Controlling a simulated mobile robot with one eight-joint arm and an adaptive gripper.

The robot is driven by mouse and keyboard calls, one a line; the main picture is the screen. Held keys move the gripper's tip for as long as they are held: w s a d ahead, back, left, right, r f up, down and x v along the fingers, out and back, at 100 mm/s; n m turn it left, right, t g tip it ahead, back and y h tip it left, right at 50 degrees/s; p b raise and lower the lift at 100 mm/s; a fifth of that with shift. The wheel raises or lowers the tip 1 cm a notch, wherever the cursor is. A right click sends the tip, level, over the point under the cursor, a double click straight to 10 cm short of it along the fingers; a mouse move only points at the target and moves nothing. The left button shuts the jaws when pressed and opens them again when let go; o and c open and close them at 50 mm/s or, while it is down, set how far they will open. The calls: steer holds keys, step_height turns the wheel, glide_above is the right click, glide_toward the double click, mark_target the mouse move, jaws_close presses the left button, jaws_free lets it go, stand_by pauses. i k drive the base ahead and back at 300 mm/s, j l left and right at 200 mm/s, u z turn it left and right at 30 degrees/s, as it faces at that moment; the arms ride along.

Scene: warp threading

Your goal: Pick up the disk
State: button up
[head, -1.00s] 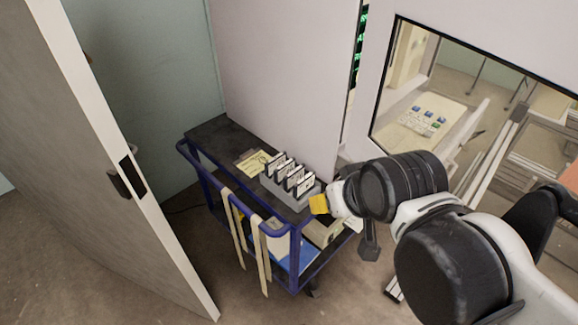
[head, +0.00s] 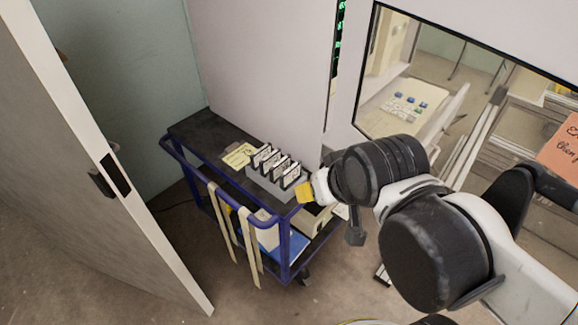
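Several thin, square disks with pale labels and dark edges (head: 291,175) stand upright in a row in a grey rack (head: 260,183). The rack sits on the black top of a blue-framed cart. Which disk the task means I cannot tell. My gripper (head: 305,192) shows as a yellow tip at the end of my arm, close to the right end of the rack, beside the nearest disk. Its fingers are too small and partly hidden, so I cannot see whether they are apart or touch anything.
The blue cart (head: 283,250) has straps (head: 247,247) hanging from its rail. A yellow note (head: 239,155) lies behind the rack. A door (head: 70,150) stands at left. A wall window (head: 430,90) and an orange note (head: 562,148) are at right. Floor between door and cart is clear.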

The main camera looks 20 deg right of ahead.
mark_target(283, 164)
steer(key=i+j+z, duration=0.25)
steer(key=j+z, duration=0.3)
steer(key=j, duration=0.15)
steer(key=i+j+z, duration=0.25)
steer(key=j, duration=0.2)
steer(key=k, duration=0.1)
